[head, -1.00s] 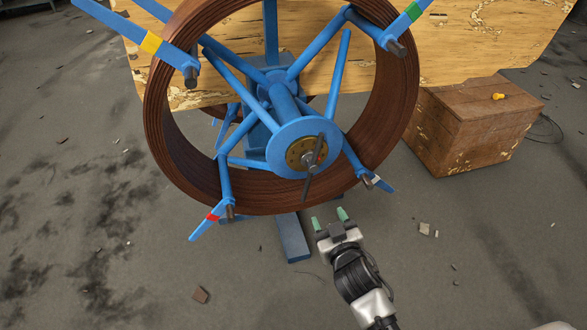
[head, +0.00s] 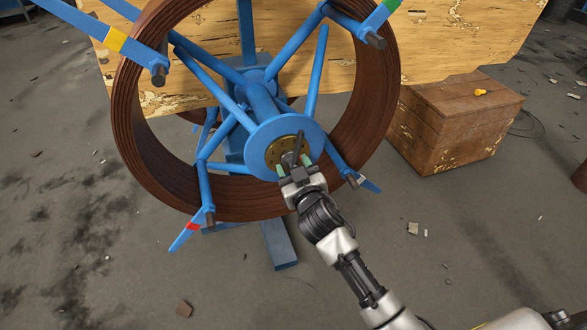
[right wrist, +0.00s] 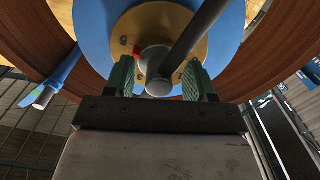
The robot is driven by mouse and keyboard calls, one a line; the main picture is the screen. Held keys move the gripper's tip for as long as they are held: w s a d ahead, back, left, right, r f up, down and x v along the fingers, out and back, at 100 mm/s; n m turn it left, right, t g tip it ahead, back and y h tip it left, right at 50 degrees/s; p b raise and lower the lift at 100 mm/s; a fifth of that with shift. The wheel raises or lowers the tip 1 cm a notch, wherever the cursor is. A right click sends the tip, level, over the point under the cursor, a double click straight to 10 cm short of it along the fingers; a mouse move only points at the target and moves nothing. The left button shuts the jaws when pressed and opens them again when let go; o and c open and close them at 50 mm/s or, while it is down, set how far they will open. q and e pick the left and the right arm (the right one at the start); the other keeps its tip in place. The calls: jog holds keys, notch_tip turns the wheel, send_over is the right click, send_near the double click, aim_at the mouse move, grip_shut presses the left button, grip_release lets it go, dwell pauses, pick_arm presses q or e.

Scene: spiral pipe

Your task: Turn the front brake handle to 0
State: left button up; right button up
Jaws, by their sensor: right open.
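The front brake handle (head: 298,147) is a dark grey bar on the hub of the blue wheel frame, over a brass dial disc (head: 273,153). In the right wrist view the handle (right wrist: 195,35) slants up to the right from its round hub end, in front of the brass disc (right wrist: 130,25), which carries dark marks and a red mark. My right gripper (head: 295,165) is open at the lower part of the hub. In the right wrist view its green fingertips (right wrist: 158,78) stand on either side of the handle's hub end, with gaps. My left gripper is not in view.
A big brown coil (head: 150,150) surrounds the blue frame, whose spokes have coloured bands and stick out. A blue foot beam (head: 279,245) lies below. A wooden crate (head: 455,125) stands at the right, and a wooden panel (head: 430,40) behind. The floor in front is mostly clear.

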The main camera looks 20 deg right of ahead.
jog(key=shift+w, duration=0.15)
jog(key=shift+c, duration=0.3)
grip_shut()
